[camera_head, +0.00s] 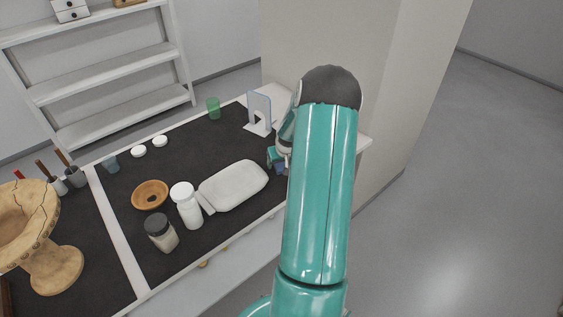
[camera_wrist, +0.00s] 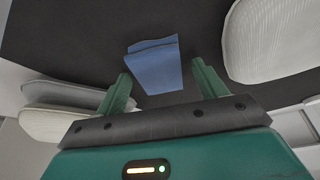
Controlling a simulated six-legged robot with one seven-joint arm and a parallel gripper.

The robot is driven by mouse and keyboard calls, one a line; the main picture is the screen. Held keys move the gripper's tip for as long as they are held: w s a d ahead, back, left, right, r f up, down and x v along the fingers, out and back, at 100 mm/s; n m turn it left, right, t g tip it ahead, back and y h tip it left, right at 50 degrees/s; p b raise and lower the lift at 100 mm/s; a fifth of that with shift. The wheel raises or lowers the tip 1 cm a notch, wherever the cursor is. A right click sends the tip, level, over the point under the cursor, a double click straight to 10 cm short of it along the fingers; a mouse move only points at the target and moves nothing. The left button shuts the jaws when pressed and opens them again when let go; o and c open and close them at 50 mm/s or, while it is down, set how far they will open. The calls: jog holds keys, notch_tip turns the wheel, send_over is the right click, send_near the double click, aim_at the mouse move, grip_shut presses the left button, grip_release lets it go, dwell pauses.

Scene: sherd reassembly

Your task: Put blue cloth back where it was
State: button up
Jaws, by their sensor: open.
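The blue cloth (camera_wrist: 155,68) lies on the dark mat, folded into a small block, in the wrist view. My gripper (camera_wrist: 160,82) is open, with its two green fingers on either side of the cloth's near end. I cannot tell whether the fingers touch it. In the head view, my gripper (camera_head: 279,158) is at the right end of the table, mostly hidden behind my arm. A small bit of the blue cloth (camera_head: 281,169) shows just below it there.
A white padded cushion (camera_head: 234,185) lies left of my gripper, with a white bottle (camera_head: 187,206) and a dark-lidded jar (camera_head: 161,233) beside it. A white-and-blue stand (camera_head: 259,112) and a green cup (camera_head: 213,108) stand behind. A cracked vessel (camera_head: 52,268) stands far left.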

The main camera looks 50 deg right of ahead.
jog(key=v, duration=1.2)
jog(key=w+a+r+n, duration=0.2)
jog(key=a+r, duration=0.6)
jog(key=a, duration=0.5)
jog(key=w+a+r+n, duration=0.2)
jog(key=a+r, duration=0.6)
jog(key=a, duration=0.5)
jog(key=s+a+r+n+t+y, duration=0.1)
jog(key=s+a+r, duration=0.2)
jog(key=s+a, duration=0.4)
jog(key=s+a+r+n+y, duration=0.1)
jog(key=s+a, duration=0.5)
jog(key=a, duration=0.6)
notch_tip(320, 180, up, 2)
jog(key=shift+s+a+r+n+t+y, duration=0.1)
jog(key=shift+s+a+n+t+y, duration=0.2)
jog(key=shift+s+a+n+t, duration=0.15)
jog(key=shift+w+d, duration=0.1)
jog(key=shift+d, duration=0.1)
